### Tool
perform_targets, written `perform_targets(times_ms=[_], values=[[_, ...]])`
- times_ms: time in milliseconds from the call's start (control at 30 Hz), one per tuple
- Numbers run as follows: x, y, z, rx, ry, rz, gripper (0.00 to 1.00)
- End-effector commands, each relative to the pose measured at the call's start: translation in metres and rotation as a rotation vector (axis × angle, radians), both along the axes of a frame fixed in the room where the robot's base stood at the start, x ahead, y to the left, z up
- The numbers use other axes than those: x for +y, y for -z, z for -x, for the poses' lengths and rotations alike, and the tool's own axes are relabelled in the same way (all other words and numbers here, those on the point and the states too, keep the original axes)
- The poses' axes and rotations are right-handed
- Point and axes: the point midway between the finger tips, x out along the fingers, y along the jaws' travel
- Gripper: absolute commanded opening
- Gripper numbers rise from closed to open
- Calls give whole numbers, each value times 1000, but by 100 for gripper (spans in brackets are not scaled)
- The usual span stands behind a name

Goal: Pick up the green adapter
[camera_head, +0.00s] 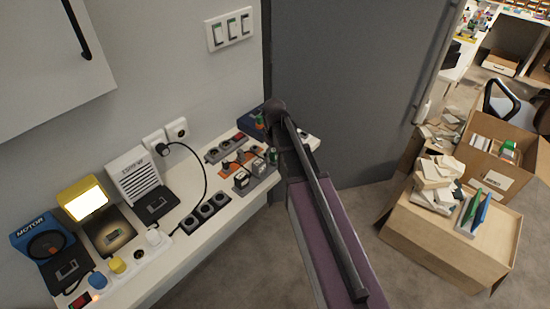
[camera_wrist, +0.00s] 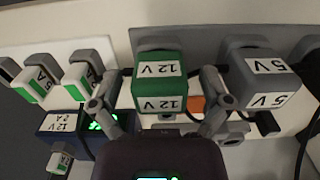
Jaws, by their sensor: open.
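The green adapter (camera_wrist: 160,84), labelled 12 V on two faces, is in the middle of the wrist view. It sits on a grey strip along the wall side. My gripper (camera_wrist: 162,90) is open, with one finger to the left of the adapter and one to the right. Whether either finger touches it I cannot tell. A grey adapter (camera_wrist: 263,78) labelled 5 V stands close to the right finger. In the head view my arm reaches over the far end of the white shelf, and I cannot clearly make out the green adapter there.
White plugs with green stripes (camera_wrist: 82,82) and a dark blue 12 V box (camera_wrist: 66,122) lie to the left in the wrist view. In the head view the white shelf (camera_head: 150,275) holds sockets and devices. Cartons (camera_head: 440,235) stand on the floor at right.

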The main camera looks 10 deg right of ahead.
Motion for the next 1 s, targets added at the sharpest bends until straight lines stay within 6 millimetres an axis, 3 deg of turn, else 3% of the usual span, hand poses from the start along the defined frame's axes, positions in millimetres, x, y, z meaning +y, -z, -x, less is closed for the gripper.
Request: perform_targets(times_ms=[600, 667, 933, 1000], values=[[0, 1, 0, 0, 0, 0, 97], [0, 1, 0, 0, 0, 0, 82], [0, 1, 0, 0, 0, 0, 2], [0, 1, 0, 0, 0, 0, 0]])
